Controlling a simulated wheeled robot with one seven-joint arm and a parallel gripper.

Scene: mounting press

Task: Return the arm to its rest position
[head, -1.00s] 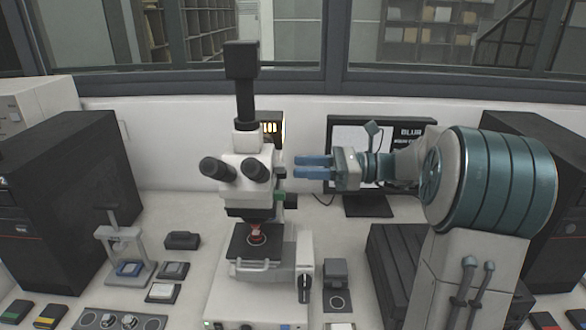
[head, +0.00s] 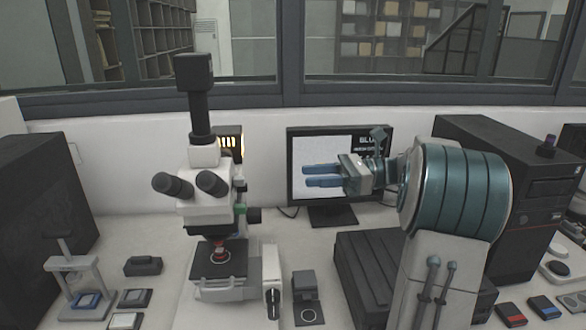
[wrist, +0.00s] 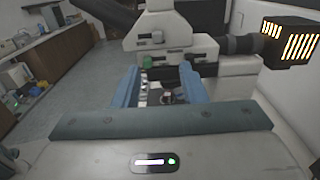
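My gripper (head: 306,175) is held up in the air in front of the monitor, its two blue fingers pointing left toward the microscope. The fingers are apart with nothing between them. In the wrist view the gripper (wrist: 158,78) also shows its fingers spread, with the microscope beyond them. My arm reaches in from the right. The white stereo microscope (head: 208,202) stands left of my gripper, clear of it, with a small red piece (head: 219,251) on its stage.
A monitor (head: 300,150) stands behind my gripper. A small press stand (head: 75,265) is at the left, with small blocks beside it. Dark computer towers stand at both sides. A black ridged box (head: 365,265) sits below my arm. Bench space near the monitor base is clear.

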